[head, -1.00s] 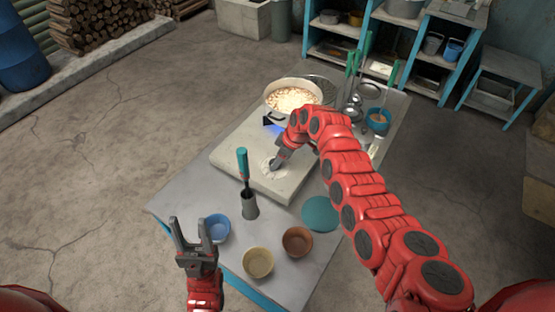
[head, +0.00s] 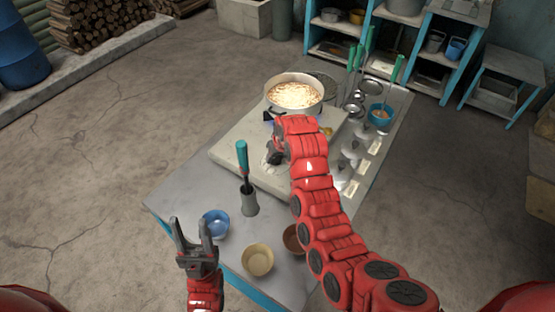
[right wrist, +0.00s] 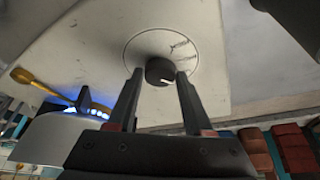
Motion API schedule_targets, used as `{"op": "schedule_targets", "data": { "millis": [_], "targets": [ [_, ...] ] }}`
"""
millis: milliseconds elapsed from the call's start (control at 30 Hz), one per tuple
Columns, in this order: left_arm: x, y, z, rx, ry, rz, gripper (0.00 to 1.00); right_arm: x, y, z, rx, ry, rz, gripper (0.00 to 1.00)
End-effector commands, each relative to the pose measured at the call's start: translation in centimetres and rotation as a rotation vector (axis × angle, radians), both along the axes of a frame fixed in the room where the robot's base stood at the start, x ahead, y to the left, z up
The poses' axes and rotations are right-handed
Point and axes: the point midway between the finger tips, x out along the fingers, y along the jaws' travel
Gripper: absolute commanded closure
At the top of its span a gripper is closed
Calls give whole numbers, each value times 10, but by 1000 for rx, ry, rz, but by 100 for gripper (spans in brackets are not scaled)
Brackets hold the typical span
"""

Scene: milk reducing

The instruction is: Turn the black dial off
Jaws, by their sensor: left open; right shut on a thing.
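The black dial (right wrist: 160,71) is a round knob with a white mark, set in a ringed patch on the pale stove top (head: 232,153). In the right wrist view my right gripper (right wrist: 158,76) has its two fingers on either side of the dial, shut on it. In the head view my right gripper (head: 274,158) is at the stove's front, and my arm hides the dial. A blue flame (right wrist: 92,107) burns under the pot (head: 294,95), which holds pale contents. My left gripper (head: 190,240) is open and empty at the table's near left.
A blue bowl (head: 215,224), a yellow bowl (head: 257,260) and a partly hidden brown bowl (head: 293,240) stand near the front. A grey holder (head: 249,204) carries a teal-handled tool (head: 242,158). Utensils and a teal bowl (head: 380,114) stand at right.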

Motion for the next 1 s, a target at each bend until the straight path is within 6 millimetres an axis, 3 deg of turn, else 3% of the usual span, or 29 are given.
{"op": "schedule_targets", "data": {
  "millis": [500,1000],
  "targets": [
    [0,0,-57,0,0,0,50,0,5,-4,1,-5,-444,100],
    [0,0,-79,0,0,0,50,0,6,-2,0,0,-633,100]
  ]
}}
